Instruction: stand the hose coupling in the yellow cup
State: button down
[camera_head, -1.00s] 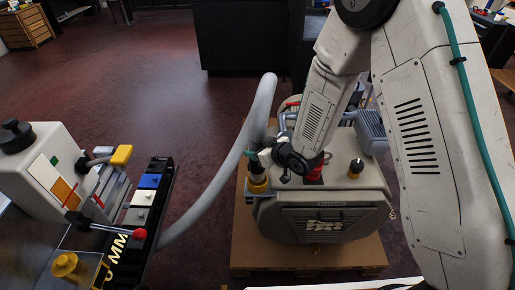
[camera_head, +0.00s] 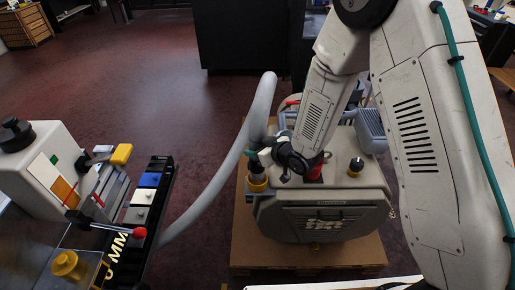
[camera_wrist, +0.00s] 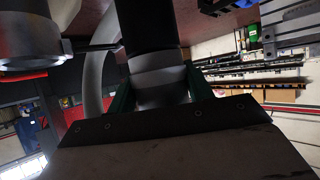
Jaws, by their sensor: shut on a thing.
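The yellow cup (camera_head: 258,185) is fixed at the left side of the pale machine on the wooden pallet. My gripper (camera_head: 257,158) is just above the cup, shut on the hose coupling (camera_head: 256,168). The coupling is dark and looks roughly upright, with its lower end at the cup's mouth. I cannot tell how deep it sits. In the wrist view, the coupling (camera_wrist: 157,72) shows as a black cylinder with grey bands between the green jaws of my gripper (camera_wrist: 160,93). The cup cannot be made out there.
A thick grey hose (camera_head: 225,182) arches up left of the machine (camera_head: 320,215). A red part (camera_head: 315,172) and a yellow-and-black knob (camera_head: 356,166) stand on the machine's top. A bench with a white device (camera_head: 50,170) is at left. Open floor lies behind it.

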jog(key=shift+f, duration=0.15)
jog(key=c, duration=0.5)
grip_release()
jog(key=shift+s, duration=0.1)
jog(key=v, duration=0.7)
jog(key=shift+s+d, duration=0.2)
